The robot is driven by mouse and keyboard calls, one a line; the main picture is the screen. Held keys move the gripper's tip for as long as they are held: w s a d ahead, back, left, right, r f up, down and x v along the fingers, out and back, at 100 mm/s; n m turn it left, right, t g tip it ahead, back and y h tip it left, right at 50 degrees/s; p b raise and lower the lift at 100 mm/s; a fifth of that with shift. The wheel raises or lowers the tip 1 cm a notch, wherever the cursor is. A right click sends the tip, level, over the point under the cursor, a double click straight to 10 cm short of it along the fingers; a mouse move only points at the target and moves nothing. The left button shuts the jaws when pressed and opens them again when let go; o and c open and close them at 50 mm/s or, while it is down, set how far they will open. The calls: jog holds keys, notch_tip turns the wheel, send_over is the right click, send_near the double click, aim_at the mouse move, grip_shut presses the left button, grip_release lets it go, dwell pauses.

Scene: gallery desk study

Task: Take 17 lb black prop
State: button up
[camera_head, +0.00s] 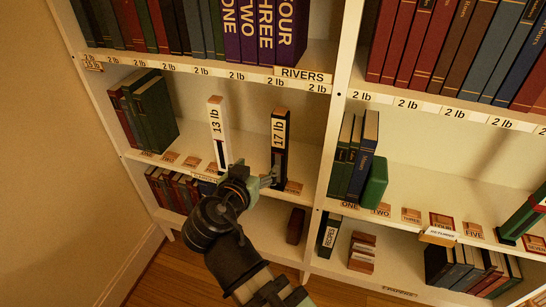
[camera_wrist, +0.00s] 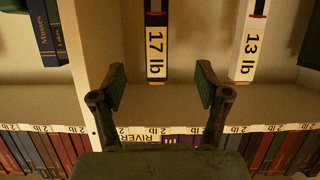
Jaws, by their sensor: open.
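The 17 lb black prop (camera_head: 279,165) stands upright on the middle shelf of the left bookcase, with a white "17 lb" label on its upper front. In the wrist view the 17 lb black prop (camera_wrist: 157,45) appears upside down, in line with the gap between my fingers. My gripper (camera_head: 264,181) is open and empty, in front of the prop's lower part in the head view. In the wrist view both fingers of my gripper (camera_wrist: 160,78) show, spread apart with nothing between them. I cannot tell the exact distance from fingers to prop.
A white "13 lb" prop (camera_head: 217,135) stands to the left of it; it also shows in the wrist view (camera_wrist: 247,45). A bookcase upright (camera_head: 322,150) is close on the right. Green books (camera_head: 155,112) stand far left. The shelf with the "RIVERS" label (camera_head: 302,75) lies overhead.

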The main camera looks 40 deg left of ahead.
jog(key=shift+w+a+r+m+p, duration=0.15)
jog(key=shift+m+p, duration=0.15)
jog(key=shift+p, duration=0.2)
jog(key=p, duration=0.8)
send_near(278, 148)
jog(key=x, duration=0.6)
jog(key=shift+w+a, duration=0.1)
jog(key=shift+a, duration=0.3)
jog(key=shift+d+p+x, duration=0.15)
jog(key=shift+p+x, duration=0.05)
jog(key=shift+x, duration=1.15)
jog(key=shift+d+p+x, duration=0.15)
jog(key=shift+p+x, duration=0.05)
jog(key=shift+x, duration=1.15)
jog(key=shift+w, duration=0.1)
grip_shut()
